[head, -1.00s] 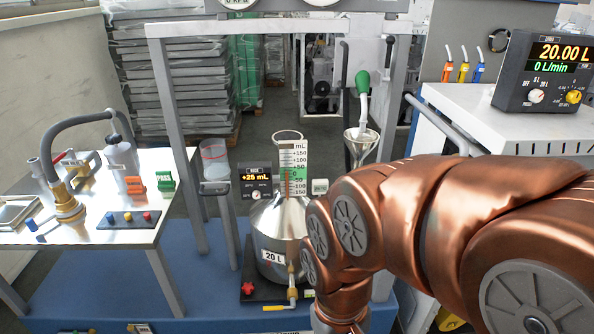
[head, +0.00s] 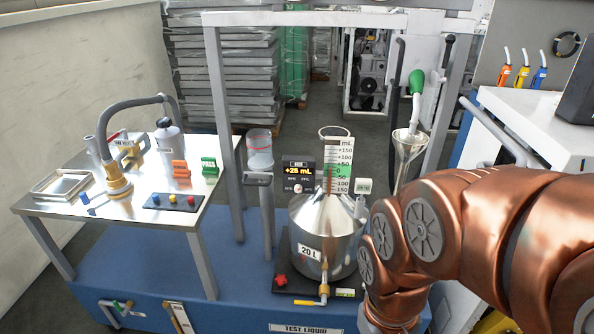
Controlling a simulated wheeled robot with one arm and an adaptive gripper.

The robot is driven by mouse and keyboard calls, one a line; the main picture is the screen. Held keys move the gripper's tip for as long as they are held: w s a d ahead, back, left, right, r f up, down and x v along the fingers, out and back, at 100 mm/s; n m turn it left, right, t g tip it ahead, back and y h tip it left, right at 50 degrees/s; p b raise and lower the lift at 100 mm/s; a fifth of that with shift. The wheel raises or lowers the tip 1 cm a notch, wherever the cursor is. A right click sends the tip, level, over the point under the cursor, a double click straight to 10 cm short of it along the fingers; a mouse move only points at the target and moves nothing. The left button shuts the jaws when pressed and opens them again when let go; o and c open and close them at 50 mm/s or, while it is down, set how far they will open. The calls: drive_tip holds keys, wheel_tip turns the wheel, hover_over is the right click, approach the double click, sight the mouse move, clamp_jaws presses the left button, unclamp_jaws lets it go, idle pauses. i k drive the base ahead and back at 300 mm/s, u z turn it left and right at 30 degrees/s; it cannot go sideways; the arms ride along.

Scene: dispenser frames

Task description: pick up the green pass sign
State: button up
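The green pass sign (head: 210,168) stands upright near the right edge of the metal side table (head: 112,218), at the left of the head view. An orange sign (head: 180,170) stands just left of it. Nothing touches or covers the green sign. My copper-coloured arm fills the lower right, far from the sign. My gripper is outside the picture, so I cannot see its fingers or whether it holds anything.
A grey frame post (head: 222,130) rises close to the table's right edge. A steel 20 L vessel (head: 325,235) with a glass neck stands between table and arm. A hose fitting (head: 117,180), a bottle (head: 169,142) and a button panel (head: 173,202) share the table.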

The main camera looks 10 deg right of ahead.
sight(209, 165)
drive_tip(key=u, duration=0.35)
drive_tip(key=i, duration=1)
drive_tip(key=u, duration=2)
